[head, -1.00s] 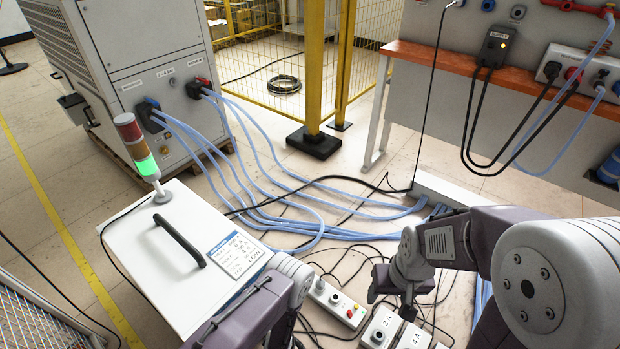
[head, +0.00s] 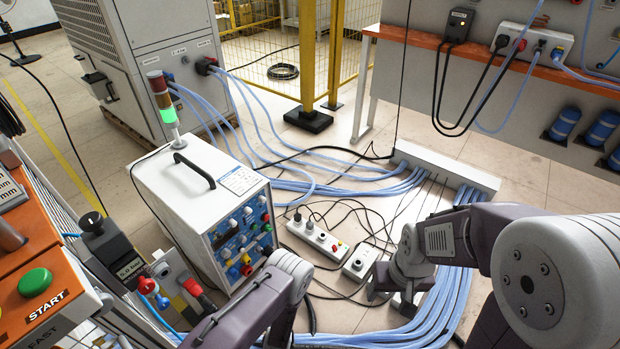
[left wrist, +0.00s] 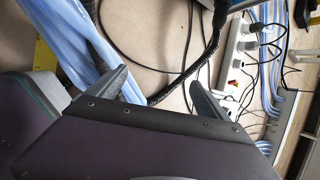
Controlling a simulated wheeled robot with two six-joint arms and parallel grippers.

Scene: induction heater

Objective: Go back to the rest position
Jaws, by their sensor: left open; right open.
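My right arm comes in from the right in the head view and bends down. Its gripper (head: 398,298) hangs over the cables and floor, small and partly hidden by its own wrist. My left arm shows at the bottom centre of the head view, but its jaws are not visible there. In the left wrist view the left gripper (left wrist: 158,83) has its two dark fingers spread apart with nothing between them. Behind them are the pale floor, a black cable and blue hoses. No object is held in either gripper that I can see.
A white power unit (head: 172,200) with knobs and a lit green lamp stands left of centre. An orange bench with a green START button (head: 35,282) is at the left. Power strips (head: 318,238) and blue hoses (head: 440,305) lie on the floor near my arms.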

